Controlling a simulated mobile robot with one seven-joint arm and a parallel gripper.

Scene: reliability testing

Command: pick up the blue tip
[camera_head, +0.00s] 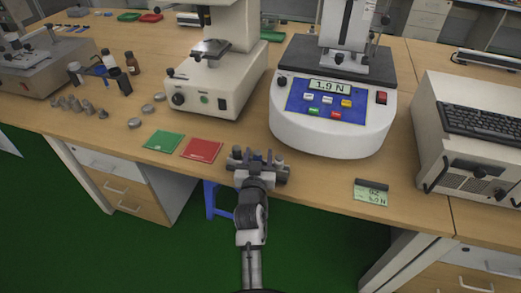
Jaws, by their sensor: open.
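My gripper (258,158) is low in the middle of the view, at the front edge of the wooden bench (330,192). Its two fingers are apart. A small dark bluish shape shows between them, too small to tell whether it is the blue tip or part of my gripper. A small blue item (108,60) stands among the bottles at the back left, far from my gripper; I cannot tell if it is a tip. Several grey metal pieces (75,105) stand on the bench at the left.
A green card (163,141) and a red card (202,150) lie left of my gripper. A force tester reading 1.9 N (333,120) and a white microscope-like instrument (212,85) stand behind. A small display (371,192) lies at the right front edge.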

